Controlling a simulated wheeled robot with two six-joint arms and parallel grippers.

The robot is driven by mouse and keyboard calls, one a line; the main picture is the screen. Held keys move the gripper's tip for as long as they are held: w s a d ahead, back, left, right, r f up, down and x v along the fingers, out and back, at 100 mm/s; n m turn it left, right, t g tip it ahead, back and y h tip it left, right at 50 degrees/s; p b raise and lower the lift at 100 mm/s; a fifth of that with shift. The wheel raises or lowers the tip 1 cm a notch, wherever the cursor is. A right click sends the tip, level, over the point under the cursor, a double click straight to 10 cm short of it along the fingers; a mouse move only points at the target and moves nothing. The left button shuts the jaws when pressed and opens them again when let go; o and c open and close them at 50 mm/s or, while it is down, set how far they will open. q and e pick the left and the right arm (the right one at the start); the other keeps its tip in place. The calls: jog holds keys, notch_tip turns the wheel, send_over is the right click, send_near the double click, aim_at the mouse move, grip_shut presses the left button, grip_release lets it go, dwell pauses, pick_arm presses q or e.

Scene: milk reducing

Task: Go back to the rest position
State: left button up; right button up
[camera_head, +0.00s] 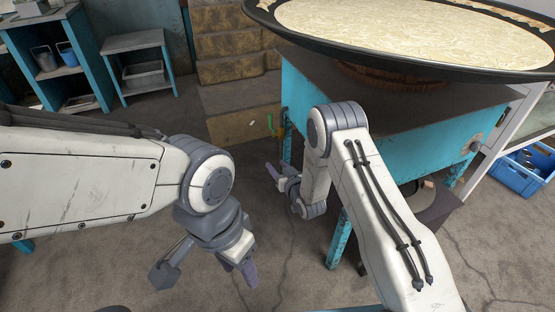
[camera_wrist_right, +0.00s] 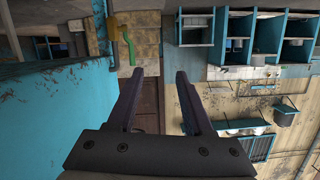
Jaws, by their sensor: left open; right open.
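My left gripper (camera_head: 207,270) hangs low over the bare floor at the lower left of the head view. Its fingers are apart and nothing is between them. My right gripper (camera_head: 280,183) is in front of the blue stand, left of its near leg, and below the level of the pan. In the right wrist view my right gripper (camera_wrist_right: 160,77) has its two dark fingers spread with nothing between them. Both arms are bent and apart from each other.
A wide dark pan (camera_head: 480,73) with a pale, wrinkled milk layer (camera_head: 410,30) sits above the blue stand (camera_head: 420,145). Brown steps (camera_head: 230,70), blue shelves (camera_head: 77,60) and a small table (camera_head: 135,40) stand behind. A blue crate (camera_head: 520,178) is at right.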

jog(key=s+a+r+n+g+h, duration=0.1)
jog(key=s+a+r+g, duration=0.2)
jog(key=s+r, duration=0.35)
jog(key=s+a+r+n+g+h, duration=0.1)
jog(key=s+a+r+g, duration=0.3)
jog(key=s+r, duration=0.25)
jog(key=s+d+r+n+g+h, duration=0.1)
jog(key=s+d+r+g, duration=0.15)
jog(key=s, duration=0.75)
jog(key=s+d+r+n+g, duration=0.1)
jog(key=s+d+r+g, duration=0.15)
jog(key=s, duration=0.85)
jog(key=s+d+r+n+g+h, duration=0.1)
jog(key=s+d+r+g, duration=0.15)
jog(key=s, duration=0.75)
notch_tip(320, 180, up, 30)
jog(key=p, duration=3)
jog(key=shift+w, duration=0.35)
jog(key=shift+a, duration=0.1)
